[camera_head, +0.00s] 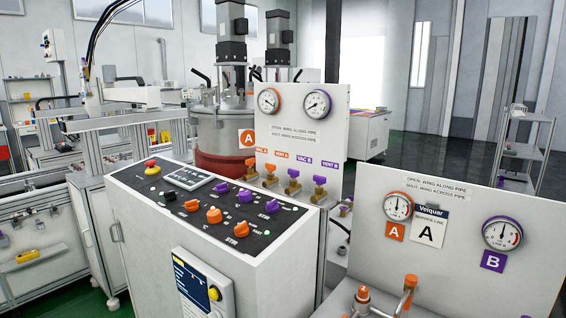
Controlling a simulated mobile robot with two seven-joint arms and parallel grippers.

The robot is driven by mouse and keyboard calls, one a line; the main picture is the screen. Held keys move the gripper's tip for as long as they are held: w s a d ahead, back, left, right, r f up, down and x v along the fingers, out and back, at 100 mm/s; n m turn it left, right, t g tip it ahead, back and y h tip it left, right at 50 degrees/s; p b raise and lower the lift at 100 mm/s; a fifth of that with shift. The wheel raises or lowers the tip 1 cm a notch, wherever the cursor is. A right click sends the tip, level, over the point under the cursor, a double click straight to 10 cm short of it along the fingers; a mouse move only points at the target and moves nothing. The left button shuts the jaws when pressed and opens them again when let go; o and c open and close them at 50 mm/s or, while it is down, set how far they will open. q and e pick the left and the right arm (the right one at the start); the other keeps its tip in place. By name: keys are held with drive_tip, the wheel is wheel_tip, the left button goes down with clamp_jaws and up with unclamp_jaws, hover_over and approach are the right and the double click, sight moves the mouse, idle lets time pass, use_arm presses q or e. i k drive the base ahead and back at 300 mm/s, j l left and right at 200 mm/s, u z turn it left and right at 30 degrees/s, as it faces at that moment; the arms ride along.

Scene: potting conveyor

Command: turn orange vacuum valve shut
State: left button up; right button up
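The panel with two gauges in the middle carries a row of small winged brass valves. An orange-winged valve (253,163) sits under the orange VAC A label (260,149). A second orange-winged valve (270,168) sits beside it under the VENT A label (281,155). Two purple-winged valves (292,174) (319,181) follow to the right. The orange wings are too small to tell along or across the pipe. On the right panel, an orange-handled fitting (410,282) and an orange-topped knob (362,293) stand at the lower edge. Neither of my grippers is in view.
A control console (209,253) with a red stop button and orange and purple knobs stands in front of the valves. The white right panel (455,262) has A and B gauges. A large mixing vessel (222,132) stands behind.

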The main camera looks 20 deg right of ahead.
sight(250, 162)
drive_tip(key=i+z, duration=0.1)
drive_tip(key=z, duration=1.1)
drive_tip(key=j+z, duration=0.6)
drive_tip(key=z, duration=0.15)
drive_tip(key=k+j+z, duration=0.1)
drive_tip(key=j+z, duration=0.25)
drive_tip(key=k+j+z, duration=0.15)
drive_tip(key=j, duration=0.15)
drive_tip(key=k+j+z, duration=0.2)
drive_tip(key=j, duration=0.15)
drive_tip(key=j+z, duration=0.15)
drive_tip(key=j, duration=0.15)
drive_tip(key=k, duration=0.05)
